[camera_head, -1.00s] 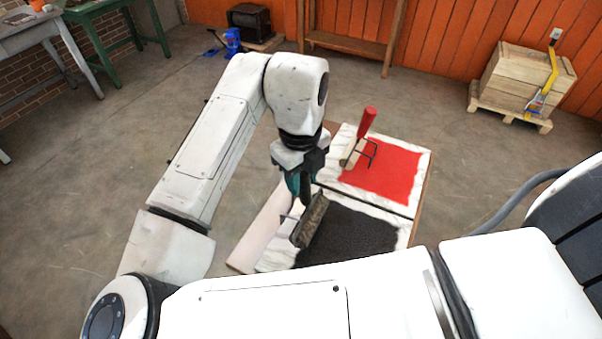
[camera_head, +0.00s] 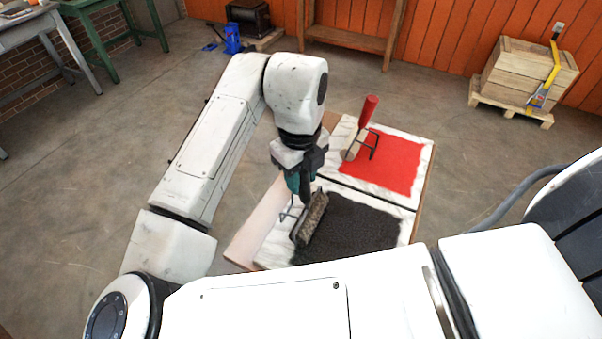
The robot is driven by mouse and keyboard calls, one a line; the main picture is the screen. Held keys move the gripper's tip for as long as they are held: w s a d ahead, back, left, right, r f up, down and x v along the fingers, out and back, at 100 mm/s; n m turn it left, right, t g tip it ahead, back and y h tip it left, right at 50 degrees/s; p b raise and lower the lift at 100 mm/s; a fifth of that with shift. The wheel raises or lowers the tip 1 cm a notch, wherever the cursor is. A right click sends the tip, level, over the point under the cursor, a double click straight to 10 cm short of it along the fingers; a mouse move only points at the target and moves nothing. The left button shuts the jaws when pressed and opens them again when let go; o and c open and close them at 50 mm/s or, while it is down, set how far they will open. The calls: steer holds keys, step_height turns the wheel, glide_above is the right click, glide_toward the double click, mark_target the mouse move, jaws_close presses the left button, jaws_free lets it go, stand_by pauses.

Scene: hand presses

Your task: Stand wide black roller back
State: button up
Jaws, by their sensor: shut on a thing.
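My gripper (camera_head: 304,190) points down over the left part of the black ink slab and is shut on the handle of the wide black roller (camera_head: 311,218). The roller's dark cylinder lies slanted at the left edge of the black ink patch (camera_head: 355,235). Its wire frame shows to the left of the cylinder. I cannot tell whether the cylinder touches the slab or is just above it. Most of the handle is hidden by my gripper. The white marbled slab (camera_head: 277,245) under it has a bare left border.
A red-handled roller (camera_head: 368,112) stands upright on the slab with red ink (camera_head: 395,165), just behind and right of my gripper. Wooden crates (camera_head: 522,75) stand on a pallet at back right. A wooden shelf (camera_head: 350,38) is at the back wall.

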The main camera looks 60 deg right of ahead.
steer(key=o, duration=1.5)
steer(key=shift+c, duration=0.2)
steer(key=shift+a+r+p, duration=0.15)
steer(key=shift+r+p, duration=3.05)
steer(key=shift+r, duration=1.35)
